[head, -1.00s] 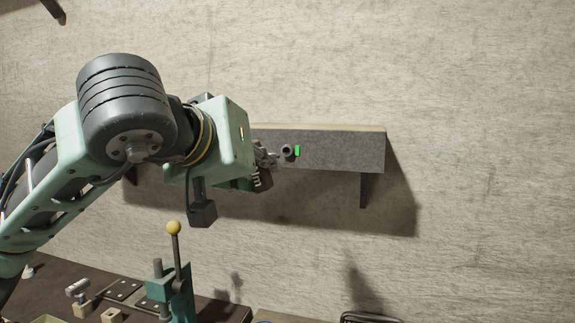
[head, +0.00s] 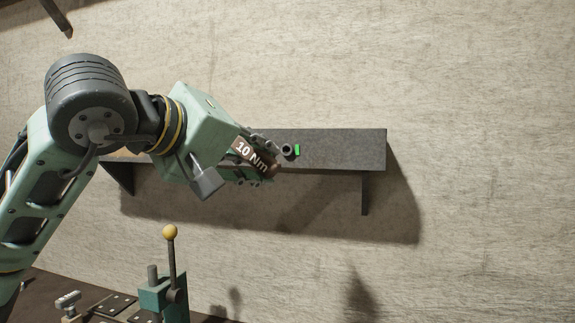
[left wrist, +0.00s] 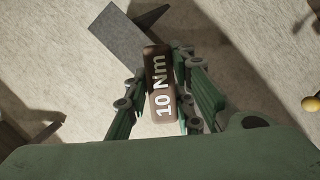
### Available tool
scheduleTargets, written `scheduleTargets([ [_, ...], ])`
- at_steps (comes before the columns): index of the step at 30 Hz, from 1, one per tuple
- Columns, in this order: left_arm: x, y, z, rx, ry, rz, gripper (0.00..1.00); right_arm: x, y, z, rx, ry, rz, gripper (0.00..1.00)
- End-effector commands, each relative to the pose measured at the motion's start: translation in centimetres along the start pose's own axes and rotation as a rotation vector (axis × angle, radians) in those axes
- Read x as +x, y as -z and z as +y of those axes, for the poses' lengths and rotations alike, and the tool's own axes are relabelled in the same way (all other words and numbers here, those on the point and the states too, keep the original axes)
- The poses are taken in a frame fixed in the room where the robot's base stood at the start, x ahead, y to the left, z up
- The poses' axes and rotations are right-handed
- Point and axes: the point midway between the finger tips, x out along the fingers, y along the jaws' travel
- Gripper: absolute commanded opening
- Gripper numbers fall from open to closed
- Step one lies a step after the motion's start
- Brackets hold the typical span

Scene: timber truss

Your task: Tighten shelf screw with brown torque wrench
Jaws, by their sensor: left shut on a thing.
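The brown torque wrench (head: 254,157), marked "10 Nm", is in my left gripper (head: 262,161), which is shut on its handle. In the left wrist view the wrench (left wrist: 160,85) lies between the fingers of the left gripper (left wrist: 161,97). The grey shelf (head: 345,150) is fixed to the wall. A small dark round part (head: 288,150), which may be the screw or the wrench's head, stands out from the shelf's front beside a green mark (head: 297,150). The gripper is just left of it. I cannot tell whether the wrench sits on the screw. My right gripper is out of view.
A workbench below holds a green lever press (head: 163,296) with a yellow knob, dark plates (head: 117,304) and small parts at lower left. Shelf brackets (head: 364,193) stick down under the shelf. The wall to the right is bare.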

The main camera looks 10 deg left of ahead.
Motion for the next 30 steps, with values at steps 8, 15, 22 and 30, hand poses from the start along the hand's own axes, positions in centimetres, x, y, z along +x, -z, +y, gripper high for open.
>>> scheduleTargets([
  [8,-0.1,0.1,0.2,-0.042,-0.02,-0.001,0.0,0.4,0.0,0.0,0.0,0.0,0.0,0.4],
  [15,0.1,-0.2,-0.2,-0.092,-0.041,-0.002,0.0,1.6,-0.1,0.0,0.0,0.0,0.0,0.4],
  [22,0.1,-0.3,-0.4,-0.298,-0.128,-0.006,0.0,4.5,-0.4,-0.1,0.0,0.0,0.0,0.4],
  [30,-0.1,0.1,0.1,-0.393,-0.167,-0.008,0.0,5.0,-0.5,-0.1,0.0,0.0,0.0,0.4],
])
